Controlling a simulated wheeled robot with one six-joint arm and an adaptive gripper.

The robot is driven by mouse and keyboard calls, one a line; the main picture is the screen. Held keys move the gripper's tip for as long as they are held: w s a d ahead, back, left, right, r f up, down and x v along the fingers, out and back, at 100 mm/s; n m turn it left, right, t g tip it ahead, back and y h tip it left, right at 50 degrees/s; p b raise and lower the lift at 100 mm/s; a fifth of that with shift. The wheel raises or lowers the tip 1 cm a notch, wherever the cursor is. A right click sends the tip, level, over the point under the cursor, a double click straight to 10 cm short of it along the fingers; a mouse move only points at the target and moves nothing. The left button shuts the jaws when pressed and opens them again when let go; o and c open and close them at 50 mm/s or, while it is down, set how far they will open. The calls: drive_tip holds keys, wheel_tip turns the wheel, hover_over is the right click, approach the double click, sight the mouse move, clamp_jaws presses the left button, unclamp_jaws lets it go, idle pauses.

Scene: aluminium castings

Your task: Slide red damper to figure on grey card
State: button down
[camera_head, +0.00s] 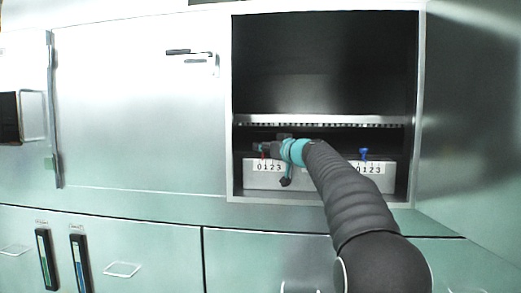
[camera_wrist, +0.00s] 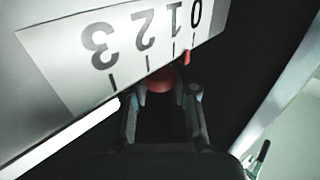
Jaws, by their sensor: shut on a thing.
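The red damper knob (camera_wrist: 160,80) sits between the fingertips of my gripper (camera_wrist: 166,95) in the wrist view, and the gripper is shut on it. Its red pointer (camera_wrist: 187,57) is by the tick of the 0 on a white scale plate (camera_wrist: 125,42) marked 0 to 3, seen upside down. In the head view a bit of red (camera_head: 263,153) shows above the left scale (camera_head: 255,181), beside my gripper (camera_head: 274,152). The gripper and wrist hide part of that scale. I cannot make out a grey card or its figure in either view.
A blue damper (camera_head: 364,153) stands above a second 0-to-3 scale (camera_head: 372,182) at right. Both scales are at the bottom of an open dark compartment (camera_head: 325,65). A closed panel with a handle (camera_head: 190,53) is at left. Two dark strips (camera_head: 45,260) are at lower left.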

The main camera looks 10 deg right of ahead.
drive_tip(key=d, duration=0.1)
drive_tip(key=s+d+b, duration=0.1)
drive_tip(key=shift+d+f, duration=0.1)
drive_tip(key=shift+d, duration=0.45)
drive_tip(key=c, duration=0.9)
unclamp_jaws()
drive_tip(key=shift+s, duration=0.1)
drive_tip(key=v, duration=1.1)
drive_tip(key=shift+s, duration=0.4)
